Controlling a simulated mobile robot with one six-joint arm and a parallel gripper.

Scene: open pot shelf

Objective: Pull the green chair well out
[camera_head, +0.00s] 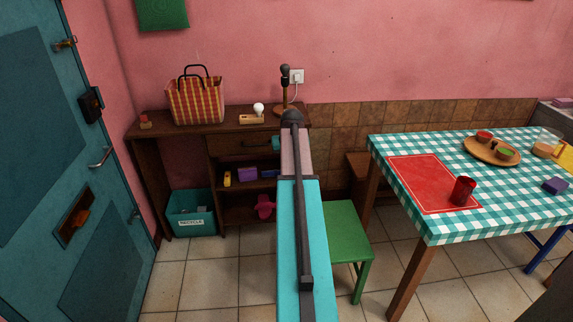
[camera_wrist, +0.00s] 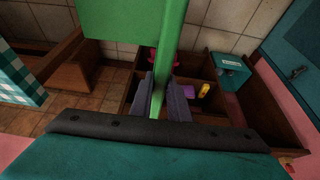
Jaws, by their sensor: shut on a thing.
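The green chair (camera_head: 347,232) stands on the tiled floor just right of my arm in the head view, beside the near left end of the checked table. Its flat seat and front legs show; my arm hides the rest. In the wrist view a broad green panel of the chair (camera_wrist: 125,18) fills the top, with a narrow green bar running down from it. My gripper (camera_wrist: 162,97) has one grey finger on each side of this bar and is shut on it. My fingers are hidden in the head view.
The table (camera_head: 440,228) with a red mat and cup stands right of the chair. A brown desk (camera_head: 160,127) with open shelves stands at the wall, with a blue recycle bin (camera_head: 191,222) below. Bare floor (camera_head: 210,275) lies left of my arm.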

